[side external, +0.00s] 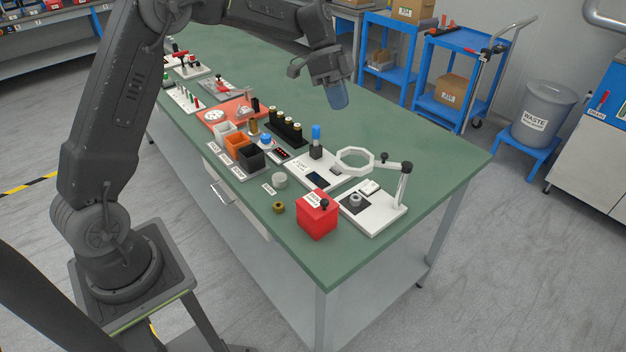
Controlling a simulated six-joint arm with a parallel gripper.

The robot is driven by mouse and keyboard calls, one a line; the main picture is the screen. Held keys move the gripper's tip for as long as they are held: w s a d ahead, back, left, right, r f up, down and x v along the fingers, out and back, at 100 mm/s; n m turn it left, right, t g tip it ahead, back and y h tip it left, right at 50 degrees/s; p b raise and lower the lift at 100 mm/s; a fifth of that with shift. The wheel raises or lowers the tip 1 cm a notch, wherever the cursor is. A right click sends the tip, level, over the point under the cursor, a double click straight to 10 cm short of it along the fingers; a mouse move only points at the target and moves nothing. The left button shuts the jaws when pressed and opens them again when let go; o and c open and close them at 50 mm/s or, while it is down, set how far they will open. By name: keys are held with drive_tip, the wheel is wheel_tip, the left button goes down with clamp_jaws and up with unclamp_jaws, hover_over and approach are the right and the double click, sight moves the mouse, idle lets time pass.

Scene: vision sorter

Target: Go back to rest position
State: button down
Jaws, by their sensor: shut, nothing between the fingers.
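My gripper (337,98) hangs in the air above the far side of the green table (430,165), pointing down. Its fingers are shut with nothing held between them. The fingertips look bluish and see-through. My arm reaches in from the left, arching over the table's left part. The gripper is clear of everything on the table top.
Under and left of my gripper stand a blue-topped device (316,140), a black rack (285,127) of vials and small sorting bins (250,157). A ring lamp (356,160) and a red box (317,215) stand nearer. The table's right end is bare.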

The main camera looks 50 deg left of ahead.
drive_tip(key=s+d+r+n+t+y, duration=0.1)
drive_tip(key=s+d+r+n+y, duration=0.2)
drive_tip(key=s, duration=0.4)
drive_tip(key=s+d+r+n+t, duration=0.1)
drive_tip(key=s+d+r+n, duration=0.15)
drive_tip(key=s+r, duration=0.35)
drive_tip(key=s+f+n+t+y, duration=0.2)
drive_tip(key=s+n, duration=0.5)
drive_tip(key=s, duration=1)
drive_tip(key=shift+d+f+t+y, duration=0.15)
drive_tip(key=shift+f+t+y, duration=0.25)
drive_tip(key=shift+f+t, duration=0.45)
drive_tip(key=shift+r, duration=0.15)
